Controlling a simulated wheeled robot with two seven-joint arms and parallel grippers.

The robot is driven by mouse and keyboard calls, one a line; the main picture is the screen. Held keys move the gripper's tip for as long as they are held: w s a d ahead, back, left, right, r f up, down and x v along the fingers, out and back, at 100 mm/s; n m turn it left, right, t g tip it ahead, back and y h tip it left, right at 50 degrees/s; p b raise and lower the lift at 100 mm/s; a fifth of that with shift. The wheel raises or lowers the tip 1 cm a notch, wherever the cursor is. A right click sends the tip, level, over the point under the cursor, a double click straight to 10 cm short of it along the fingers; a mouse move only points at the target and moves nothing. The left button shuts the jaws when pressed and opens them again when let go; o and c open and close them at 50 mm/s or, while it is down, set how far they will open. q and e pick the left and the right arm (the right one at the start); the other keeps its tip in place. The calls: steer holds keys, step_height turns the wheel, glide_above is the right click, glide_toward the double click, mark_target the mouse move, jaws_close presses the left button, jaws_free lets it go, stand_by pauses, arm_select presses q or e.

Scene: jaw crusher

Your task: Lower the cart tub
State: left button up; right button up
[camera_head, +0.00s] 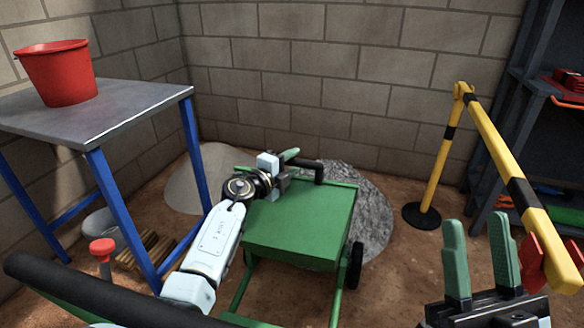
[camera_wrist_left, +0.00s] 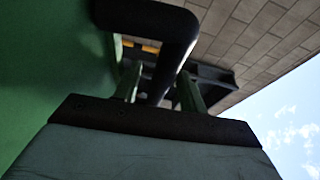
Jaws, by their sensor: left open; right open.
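The green cart tub (camera_head: 300,228) is tipped up, its broad flat face towards me. A black bent handle (camera_head: 308,166) stands out near its upper edge; it also shows in the left wrist view (camera_wrist_left: 150,20). My left gripper (camera_head: 291,166) is open at this handle. In the left wrist view, the handle runs between its two green fingers (camera_wrist_left: 160,88), with a gap visible; I cannot tell whether either finger touches it. My right gripper (camera_head: 477,220) is open and empty, its fingers pointing up, well right of the cart. My left arm hides the tub's left side.
A metal table (camera_head: 130,108) with a red bucket (camera_head: 62,76) stands left. Gravel (camera_head: 375,215) lies behind the cart, a pale heap (camera_head: 200,180) left of it. A yellow-black barrier (camera_head: 492,150) and dark shelf (camera_head: 520,120) stand right. A dark bar (camera_head: 100,295) crosses the lower left.

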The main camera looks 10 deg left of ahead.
arm_select(q)
steer(key=shift+w+d, duration=0.15)
jaws_close()
stand_by(0.4)
